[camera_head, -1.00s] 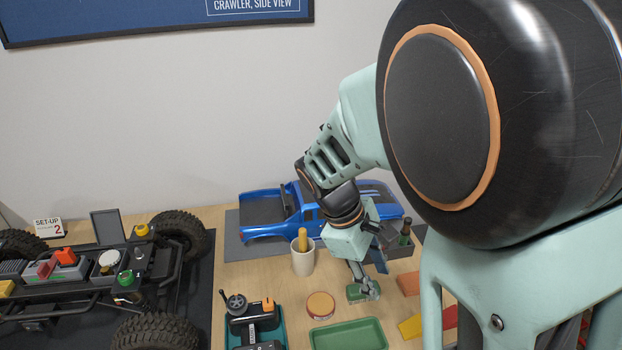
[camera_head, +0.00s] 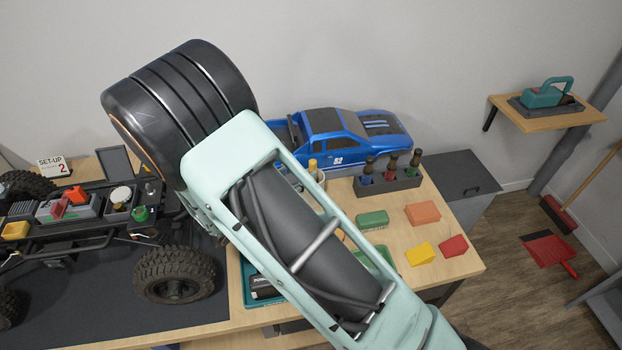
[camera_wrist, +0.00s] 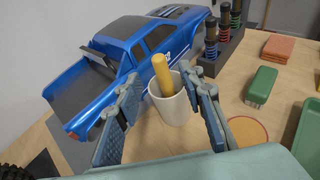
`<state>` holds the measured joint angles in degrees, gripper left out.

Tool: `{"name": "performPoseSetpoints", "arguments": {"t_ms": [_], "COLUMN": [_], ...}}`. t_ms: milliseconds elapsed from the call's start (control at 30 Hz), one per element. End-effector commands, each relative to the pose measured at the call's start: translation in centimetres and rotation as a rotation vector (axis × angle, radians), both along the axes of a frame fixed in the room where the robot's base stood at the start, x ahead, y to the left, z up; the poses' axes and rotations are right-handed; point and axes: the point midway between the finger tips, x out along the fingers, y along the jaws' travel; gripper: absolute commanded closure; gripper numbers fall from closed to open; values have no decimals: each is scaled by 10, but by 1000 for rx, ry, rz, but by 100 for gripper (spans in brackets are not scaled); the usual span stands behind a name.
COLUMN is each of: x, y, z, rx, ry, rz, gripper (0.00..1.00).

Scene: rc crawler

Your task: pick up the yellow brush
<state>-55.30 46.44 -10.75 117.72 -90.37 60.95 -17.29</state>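A yellow stick-like handle (camera_wrist: 162,76), which looks like the yellow brush, leans slightly in a white cup (camera_wrist: 172,103). Its lower end is hidden in the cup and I see no bristles. In the head view only the top of the handle (camera_head: 312,164) and part of the cup (camera_head: 321,178) show past my arm. My gripper (camera_wrist: 166,82) is open and empty. In the wrist view its fingers appear on either side of the cup and handle; I cannot tell how far away they are. My gripper is hidden in the head view.
A blue truck body (camera_head: 345,135) lies behind the cup. A rack of shock absorbers (camera_head: 389,181) stands to the right. A green brush-like block (camera_head: 372,219), an orange block (camera_head: 422,213), a yellow block (camera_head: 420,253) and a red block (camera_head: 453,247) lie at right. A crawler chassis (camera_head: 85,215) fills the left.

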Motion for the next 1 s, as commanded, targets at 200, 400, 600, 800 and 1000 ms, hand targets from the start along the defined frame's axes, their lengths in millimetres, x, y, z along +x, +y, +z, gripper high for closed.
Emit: {"name": "performPoseSetpoints", "arguments": {"t_ms": [200, 400, 600, 800, 1000], "x": [17, 34, 54, 57, 57], "y": [-12, -24, -36, -38, -38], "z": [-8, -17, -27, -29, -29], "rx": [1, -2, 0, 2, 2], "ry": [1, 2, 1, 1, 1], "rz": [-2, -4, -3, -2, -2], "gripper": [64, 64, 64, 64, 76]}}
